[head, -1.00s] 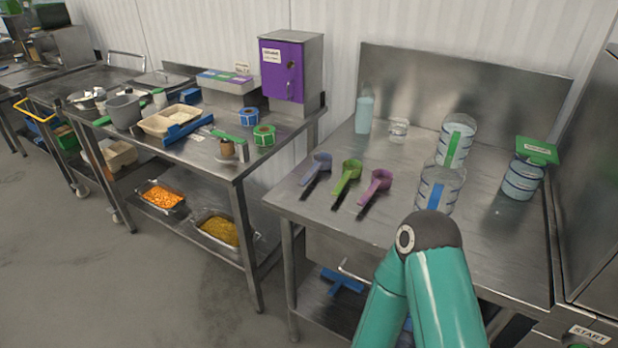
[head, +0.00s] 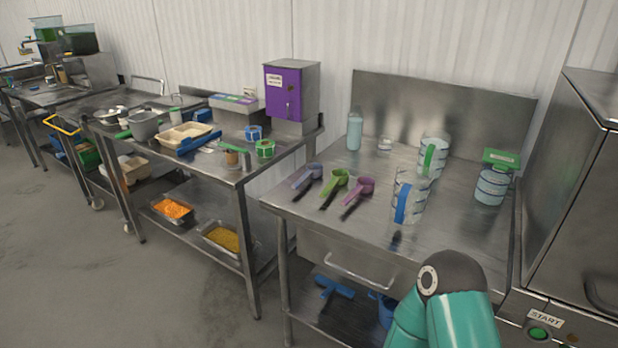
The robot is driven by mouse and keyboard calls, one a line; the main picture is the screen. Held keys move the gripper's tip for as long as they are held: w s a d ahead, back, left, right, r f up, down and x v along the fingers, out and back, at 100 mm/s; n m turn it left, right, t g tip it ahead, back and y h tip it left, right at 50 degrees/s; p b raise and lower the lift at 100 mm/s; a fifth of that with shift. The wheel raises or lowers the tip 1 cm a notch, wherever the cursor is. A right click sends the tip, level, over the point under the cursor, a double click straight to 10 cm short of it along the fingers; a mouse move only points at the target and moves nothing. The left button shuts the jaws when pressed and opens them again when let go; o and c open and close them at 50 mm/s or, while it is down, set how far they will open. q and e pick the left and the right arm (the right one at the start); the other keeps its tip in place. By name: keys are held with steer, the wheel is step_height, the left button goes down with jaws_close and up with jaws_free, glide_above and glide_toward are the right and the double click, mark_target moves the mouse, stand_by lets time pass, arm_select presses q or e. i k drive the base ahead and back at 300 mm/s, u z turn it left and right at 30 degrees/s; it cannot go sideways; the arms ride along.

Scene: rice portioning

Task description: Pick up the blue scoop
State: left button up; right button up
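The blue scoop (head: 312,170) lies on the left part of the right steel table (head: 335,222), its dark handle pointing toward the front left edge. A green scoop (head: 338,180) and a pink scoop (head: 361,187) lie beside it to the right, in a row. All the scoops appear free, with nothing touching them. A teal arm of mine rises at the bottom right, in front of the table; its gripper is outside the picture. My other gripper is not in view either.
The left table (head: 230,177) holds tape rolls and trays. The right table's front is clear.

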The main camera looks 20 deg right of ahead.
mark_target(314, 169)
steer(key=z, duration=0.1)
steer(key=i, duration=0.9)
steer(key=u, duration=0.1)
